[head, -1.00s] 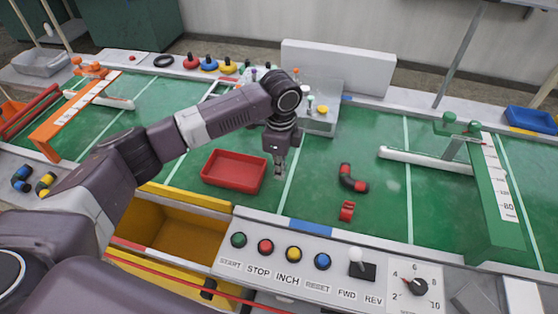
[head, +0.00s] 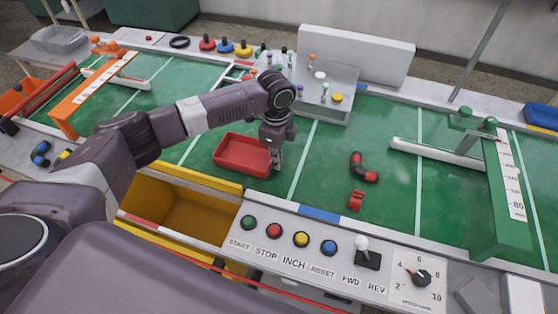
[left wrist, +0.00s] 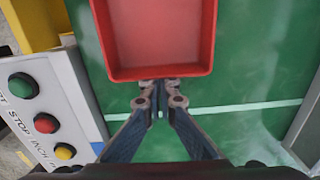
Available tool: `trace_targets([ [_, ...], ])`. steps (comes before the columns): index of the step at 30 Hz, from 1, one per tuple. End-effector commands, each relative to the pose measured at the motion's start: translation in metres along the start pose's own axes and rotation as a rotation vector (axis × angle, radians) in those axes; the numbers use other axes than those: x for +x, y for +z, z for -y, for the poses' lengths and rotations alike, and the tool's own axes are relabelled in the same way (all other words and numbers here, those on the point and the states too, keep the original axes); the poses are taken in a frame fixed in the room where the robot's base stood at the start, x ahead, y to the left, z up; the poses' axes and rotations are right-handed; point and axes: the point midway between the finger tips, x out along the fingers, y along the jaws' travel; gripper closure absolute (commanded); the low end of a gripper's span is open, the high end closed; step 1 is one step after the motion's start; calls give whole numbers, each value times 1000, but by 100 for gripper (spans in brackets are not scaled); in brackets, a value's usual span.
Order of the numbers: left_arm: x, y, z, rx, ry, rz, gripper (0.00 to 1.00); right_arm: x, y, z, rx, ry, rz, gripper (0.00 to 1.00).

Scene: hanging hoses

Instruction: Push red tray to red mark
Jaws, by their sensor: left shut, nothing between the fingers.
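The red tray (head: 240,168) lies on the green belt, left of the middle in the head view. It looks empty inside. My left gripper (head: 275,166) is shut and empty, low over the belt at the tray's right side. In the left wrist view, the tray (left wrist: 160,74) fills the top middle. The fingertips (left wrist: 160,101) are right at its near wall; contact is hard to tell. A red-and-white strip (head: 141,219) shows on the front edge at left; I cannot tell whether it is the red mark. My right gripper is not in view.
A red-and-black hose elbow (head: 363,167) and a small red clip (head: 356,200) lie on the belt to the right. A button panel (head: 300,260) and open yellow drawer (head: 185,213) are in front. Orange (head: 92,92) and green (head: 500,195) gauge beams stand at either side.

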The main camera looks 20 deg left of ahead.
Motion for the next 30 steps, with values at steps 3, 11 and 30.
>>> trace_targets([
  [3, -5, 29, -1, -10, 4, 6, 100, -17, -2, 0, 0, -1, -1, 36],
  [11, -3, 107, -1, -10, 4, 5, 100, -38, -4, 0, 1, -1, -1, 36],
  [30, -1, 190, -1, -2, 1, 3, 100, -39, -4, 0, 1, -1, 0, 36],
])
